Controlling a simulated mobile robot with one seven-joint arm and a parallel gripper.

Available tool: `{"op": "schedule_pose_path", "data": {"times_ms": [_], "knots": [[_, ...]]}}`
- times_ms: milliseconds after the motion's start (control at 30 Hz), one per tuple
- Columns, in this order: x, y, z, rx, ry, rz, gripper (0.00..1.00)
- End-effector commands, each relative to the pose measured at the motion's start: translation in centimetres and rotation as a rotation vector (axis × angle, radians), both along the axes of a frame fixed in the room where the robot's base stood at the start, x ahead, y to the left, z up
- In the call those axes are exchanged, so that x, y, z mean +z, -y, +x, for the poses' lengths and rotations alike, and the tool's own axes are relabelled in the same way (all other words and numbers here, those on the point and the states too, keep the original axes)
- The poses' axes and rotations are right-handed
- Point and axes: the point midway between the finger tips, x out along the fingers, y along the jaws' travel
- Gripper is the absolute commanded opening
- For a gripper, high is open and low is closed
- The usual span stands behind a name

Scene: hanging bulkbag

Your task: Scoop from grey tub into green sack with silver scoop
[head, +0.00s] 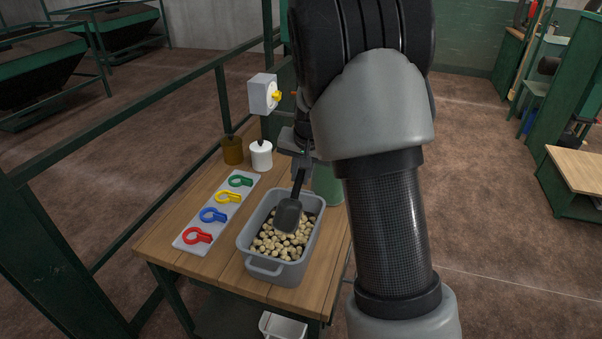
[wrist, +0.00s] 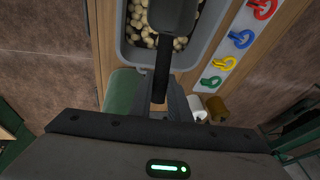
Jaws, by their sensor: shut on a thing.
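The grey tub (head: 262,262) stands on the wooden table and holds several pale, rounded lumps (head: 275,244); it also shows at the top of the wrist view (wrist: 128,60). My gripper (head: 302,155) is shut on the handle of the scoop (head: 288,214), which looks dark grey here. The scoop's bowl hangs over the lumps inside the tub's outline, and I cannot tell whether it touches them. A green thing, seemingly the green sack (head: 329,184), is right behind the tub, partly hidden by my arm; it shows left of my fingers in the wrist view (wrist: 122,92).
A pale tray (head: 190,243) with red, blue, yellow and green ring-shaped clips lies left of the tub. A white pot (head: 261,157) and a brown pot (head: 232,150) stand behind it. A grey box with a yellow knob (head: 263,95) and green rails stand nearby.

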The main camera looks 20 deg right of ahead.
Motion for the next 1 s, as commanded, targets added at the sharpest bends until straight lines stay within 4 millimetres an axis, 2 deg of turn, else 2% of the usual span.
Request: {"op": "schedule_pose_path", "data": {"times_ms": [1000], "knots": [[-5.3,-0.2,-0.2,0.001,0.000,0.000,0.00]]}}
